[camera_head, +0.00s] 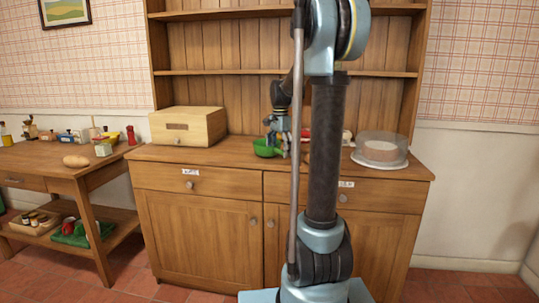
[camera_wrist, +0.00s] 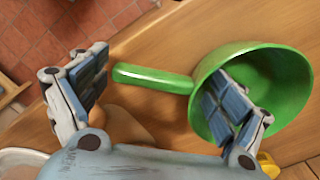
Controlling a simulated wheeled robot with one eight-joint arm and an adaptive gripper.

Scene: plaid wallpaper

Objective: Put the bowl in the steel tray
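A green bowl with a straight handle (camera_wrist: 262,62) is at the right of the wrist view. It also shows in the head view on the wooden cabinet's top (camera_head: 266,149), partly behind my gripper (camera_head: 281,136). In the wrist view my gripper (camera_wrist: 152,72) is open. Its right finger overlaps the bowl's opening and its left finger is beyond the handle's free end. The handle and near bowl wall lie between the fingers. I cannot tell whether either finger touches the bowl. I cannot make out a steel tray in either view.
A wooden bread box (camera_head: 187,127) stands left of the bowl. A clear-domed cake stand (camera_head: 381,150) is at the right end. Red and white items behind my arm are partly hidden. A side table (camera_head: 40,160) with jars and bread stands at left. The cabinet top's front strip is mostly clear.

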